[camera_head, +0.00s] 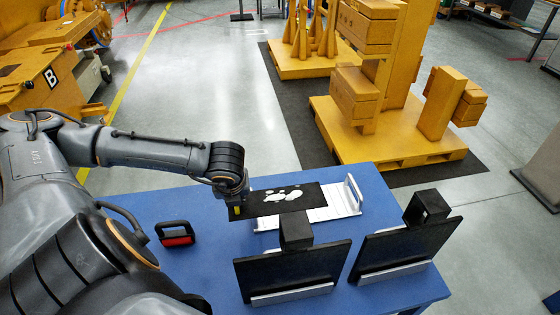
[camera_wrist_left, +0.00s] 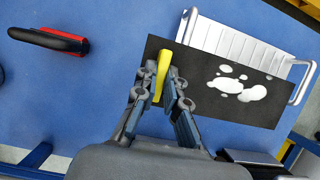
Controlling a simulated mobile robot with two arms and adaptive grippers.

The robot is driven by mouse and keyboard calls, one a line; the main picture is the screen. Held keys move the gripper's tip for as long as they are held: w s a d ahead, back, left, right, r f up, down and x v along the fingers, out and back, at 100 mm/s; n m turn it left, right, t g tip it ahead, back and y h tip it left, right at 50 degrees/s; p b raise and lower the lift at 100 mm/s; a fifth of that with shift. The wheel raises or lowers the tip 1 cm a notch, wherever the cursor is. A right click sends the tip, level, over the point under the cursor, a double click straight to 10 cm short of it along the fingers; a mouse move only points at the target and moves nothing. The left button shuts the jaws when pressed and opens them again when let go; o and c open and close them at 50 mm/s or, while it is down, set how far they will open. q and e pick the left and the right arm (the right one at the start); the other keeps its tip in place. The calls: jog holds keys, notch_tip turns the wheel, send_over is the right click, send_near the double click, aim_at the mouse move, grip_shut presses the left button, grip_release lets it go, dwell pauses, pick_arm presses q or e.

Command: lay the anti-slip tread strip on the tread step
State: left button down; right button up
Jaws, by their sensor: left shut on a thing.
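The anti-slip tread strip (camera_head: 262,204) is a flat black sheet with white blotches; it also shows in the wrist view (camera_wrist_left: 195,80). My left gripper (camera_head: 237,207) is shut on a yellow piece at the strip's left end, seen between the fingers in the wrist view (camera_wrist_left: 160,78). The tread step (camera_head: 344,206) is a pale ribbed metal plate with a raised handle at each end; it also shows in the wrist view (camera_wrist_left: 270,52). The strip lies across over part of the step, askew to it, its left end beyond the step. Whether it touches the step is unclear. My right gripper is not in view.
A red and black handled tool (camera_head: 177,234) stands on the blue table (camera_head: 205,275) to the left. Two black panels on stands (camera_head: 292,270) (camera_head: 400,248) stand at the front right, close to the strip and step. The table between tool and strip is clear.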

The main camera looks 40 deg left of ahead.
aim_at(272, 194)
pick_arm(q)
jog(key=w+p, duration=0.1)
jog(key=w, duration=0.1)
jog(key=w+f+p, duration=0.1)
jog(key=w, duration=0.1)
jog(key=w+f, duration=0.1)
jog(key=w, duration=0.1)
jog(key=shift+w+d+f+p, duration=0.2)
jog(key=shift+w+d+p, duration=0.05)
jog(key=shift+d+p, duration=0.15)
jog(key=w+f, duration=0.1)
jog(key=f, duration=0.1)
jog(key=w+f+p, duration=0.1)
jog(key=w+f, duration=0.2)
jog(key=shift+w+d+f+p, duration=0.25)
jog(key=shift+w+f+p, duration=0.1)
jog(key=shift+f, duration=0.05)
jog(key=shift+w+f, duration=0.35)
jog(key=shift+f, duration=0.05)
jog(key=shift+s+f+p, duration=0.1)
jog(key=shift+f+p, duration=0.3)
jog(key=shift+f, duration=1.1)
jog(key=c, duration=1.4)
grip_release()
jog(key=shift+r, duration=0.1)
